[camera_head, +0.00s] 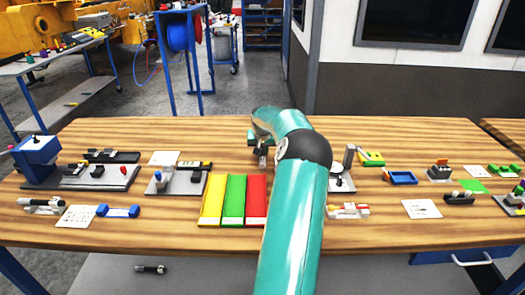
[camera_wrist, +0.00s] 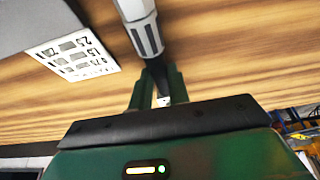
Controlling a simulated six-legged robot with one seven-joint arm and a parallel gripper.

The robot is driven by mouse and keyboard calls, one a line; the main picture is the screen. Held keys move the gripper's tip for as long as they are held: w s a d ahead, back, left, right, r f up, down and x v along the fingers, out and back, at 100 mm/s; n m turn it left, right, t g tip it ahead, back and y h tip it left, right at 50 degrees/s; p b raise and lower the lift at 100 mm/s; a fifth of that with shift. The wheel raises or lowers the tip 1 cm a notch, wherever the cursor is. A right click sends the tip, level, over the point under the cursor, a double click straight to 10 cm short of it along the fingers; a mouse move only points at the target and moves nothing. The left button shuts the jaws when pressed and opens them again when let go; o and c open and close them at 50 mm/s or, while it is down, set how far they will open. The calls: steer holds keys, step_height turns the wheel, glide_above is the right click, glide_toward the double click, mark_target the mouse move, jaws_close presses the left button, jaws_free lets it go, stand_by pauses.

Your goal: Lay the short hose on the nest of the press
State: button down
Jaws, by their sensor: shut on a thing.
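My gripper (camera_head: 262,152) is above the middle of the wooden table, partly hidden by my teal arm. In the wrist view its fingers (camera_wrist: 160,92) are shut on a narrow dark thing. A white-grey cylinder with dark slots (camera_wrist: 145,35) continues from it towards the top edge. I take this to be the short hose, though the fingers hide part of it. The blue machine that looks like the press (camera_head: 38,158) stands at the far left of the table, on a dark grey base plate (camera_head: 70,182). I cannot make out its nest clearly. My gripper is well to its right.
Yellow, green and red trays (camera_head: 233,200) lie in front of my gripper. A small grey fixture (camera_head: 178,183) stands between them and the press. A silver-black item (camera_head: 43,205) and a blue item (camera_head: 118,211) lie at front left. A printed card (camera_wrist: 75,52) shows in the wrist view.

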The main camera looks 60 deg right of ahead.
steer(key=c, duration=1.3)
jaws_free()
steer(key=shift+f, duration=0.1)
steer(key=shift+r, duration=0.55)
steer(key=v, duration=1.1)
steer(key=shift+a+r, duration=0.1)
